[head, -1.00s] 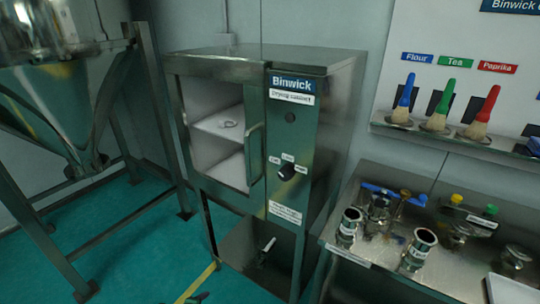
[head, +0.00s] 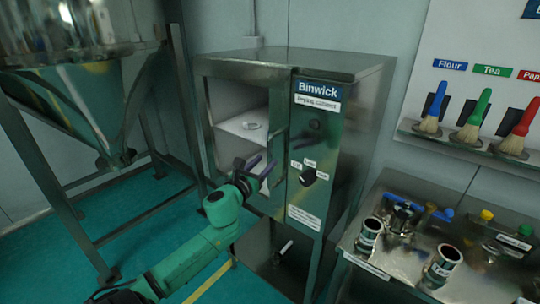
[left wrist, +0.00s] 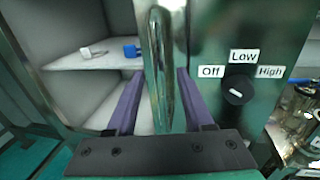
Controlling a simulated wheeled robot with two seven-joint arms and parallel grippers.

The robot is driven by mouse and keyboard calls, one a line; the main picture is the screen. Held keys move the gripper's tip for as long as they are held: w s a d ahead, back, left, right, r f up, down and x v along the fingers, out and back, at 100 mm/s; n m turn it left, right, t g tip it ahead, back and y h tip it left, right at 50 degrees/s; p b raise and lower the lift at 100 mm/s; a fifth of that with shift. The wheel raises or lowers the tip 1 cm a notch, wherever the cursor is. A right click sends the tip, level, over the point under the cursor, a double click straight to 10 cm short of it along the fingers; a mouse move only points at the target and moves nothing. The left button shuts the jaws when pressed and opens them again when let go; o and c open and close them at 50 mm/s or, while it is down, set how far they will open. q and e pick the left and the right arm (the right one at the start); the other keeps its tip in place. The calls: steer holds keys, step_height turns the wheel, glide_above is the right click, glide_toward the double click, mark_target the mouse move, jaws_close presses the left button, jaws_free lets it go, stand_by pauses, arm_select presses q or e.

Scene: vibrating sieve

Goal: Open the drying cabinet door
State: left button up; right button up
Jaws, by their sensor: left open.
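The drying cabinet (head: 340,130) is a metal box with a Binwick label, in the middle of the head view. Its door (head: 280,110) is on the front left and appears shut, with shelves visible through it. The vertical metal door handle (left wrist: 160,65) stands between my left gripper's purple fingers in the left wrist view. My left gripper (head: 255,167) is open at the handle, one finger on each side of it, with gaps visible. The gripper mostly hides the handle in the head view. My right gripper is not in view.
A dial (head: 308,176) marked Off, Low and High sits right of the handle; it also shows in the left wrist view (left wrist: 237,90). A metal bench (head: 400,262) with metal cups stands at right. A hopper frame (head: 182,90) stands at left.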

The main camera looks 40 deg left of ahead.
mark_target(269, 158)
arm_select(q)
steer(key=x, duration=0.4)
jaws_close()
stand_by(1.4)
